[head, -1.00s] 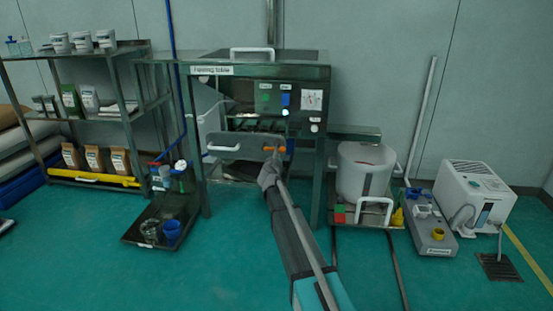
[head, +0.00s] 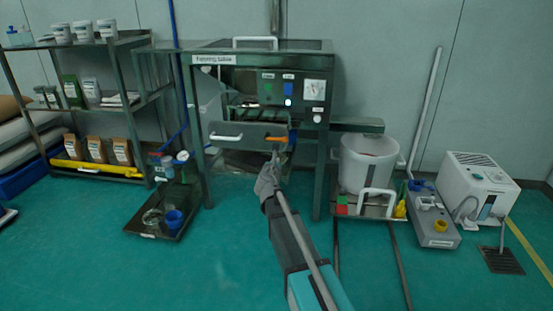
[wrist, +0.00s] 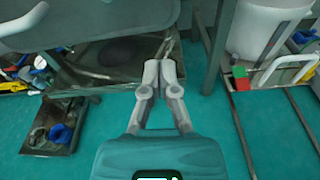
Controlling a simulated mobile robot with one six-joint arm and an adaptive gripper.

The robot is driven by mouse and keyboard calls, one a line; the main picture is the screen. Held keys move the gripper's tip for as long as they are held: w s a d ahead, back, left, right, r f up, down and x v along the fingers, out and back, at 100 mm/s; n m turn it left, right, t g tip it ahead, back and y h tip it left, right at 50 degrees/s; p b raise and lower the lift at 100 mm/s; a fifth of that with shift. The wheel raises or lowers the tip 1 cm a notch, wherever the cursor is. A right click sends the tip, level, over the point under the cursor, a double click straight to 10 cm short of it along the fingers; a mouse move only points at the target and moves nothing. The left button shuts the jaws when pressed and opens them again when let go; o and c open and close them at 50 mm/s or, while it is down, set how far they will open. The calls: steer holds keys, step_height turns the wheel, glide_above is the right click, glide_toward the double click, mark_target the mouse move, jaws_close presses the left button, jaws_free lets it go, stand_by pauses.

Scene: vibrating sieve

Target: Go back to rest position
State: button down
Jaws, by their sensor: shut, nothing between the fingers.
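My gripper (wrist: 160,75) is shut and empty in the wrist view, its two grey fingers together. In the head view my gripper (head: 275,160) is in front of the sieve machine (head: 212,60), just below the orange handle (head: 277,139) on its grey front panel (head: 240,131). In the head view the fingertips look close to the handle; I cannot tell whether they touch it. The panel also shows at the upper left of the wrist view (wrist: 90,15). A white handle (head: 226,138) is on the panel's left side.
A shelf rack (head: 112,103) with bags and tubs stands at the left. A low tray (head: 185,222) with a blue cup lies on the floor. A white bucket (head: 366,165), a grey unit (head: 432,222) and a white box machine (head: 480,183) stand at the right. The foreground floor is open.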

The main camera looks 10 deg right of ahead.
steer(key=shift+s, duration=0.1)
stand_by(0.3)
steer(key=s+d+f+m+g+p, duration=0.2)
steer(key=s+d+m+g+p, duration=0.2)
steer(key=s+m, duration=0.55)
steer(key=s+d+f+m+g+p, duration=0.25)
steer(key=s+d+m+g, duration=0.2)
steer(key=s+m, duration=0.45)
steer(key=s+a+m+g+y+p, duration=0.25)
steer(key=s+m, duration=0.35)
steer(key=s, duration=0.3)
steer(key=s+a+m+g+y+p, duration=0.2)
steer(key=s+a+m+g+p, duration=0.15)
steer(key=s+m, duration=0.35)
step_height(320, 180, up, 39)
steer(key=s+g+p, duration=0.1)
steer(key=p, duration=3.7)
steer(key=shift+s, duration=0.35)
